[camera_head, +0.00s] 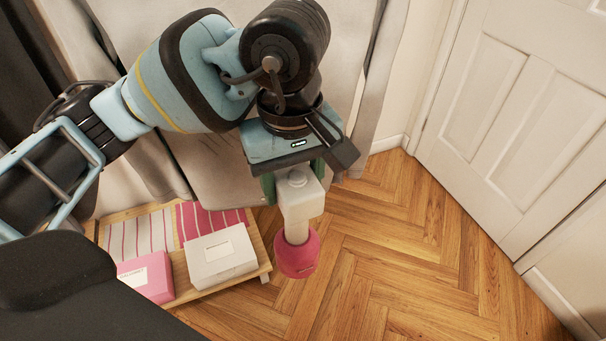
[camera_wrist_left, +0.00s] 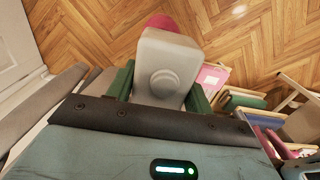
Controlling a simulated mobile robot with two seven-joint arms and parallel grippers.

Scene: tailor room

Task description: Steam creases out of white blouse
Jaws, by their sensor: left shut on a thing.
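My left gripper (camera_head: 297,182) is shut on a white handheld steamer (camera_head: 302,204) with a pink rounded end (camera_head: 296,256) pointing down. It holds the steamer in the air, in front of pale hanging cloth (camera_head: 215,168). I cannot tell whether this cloth is the white blouse or a curtain; my arm covers part of it. The left wrist view shows the steamer's white body (camera_wrist_left: 168,58) between the green fingers, with its pink end (camera_wrist_left: 164,22) beyond. My right gripper is not in view.
A low wooden rack (camera_head: 262,262) holds a white box (camera_head: 221,258), a pink box (camera_head: 146,278) and striped cloth (camera_head: 138,231). A white panelled door (camera_head: 520,110) stands at right. The herringbone floor (camera_head: 420,255) between is clear. The left wrist view shows shelves with colourful items (camera_wrist_left: 245,103).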

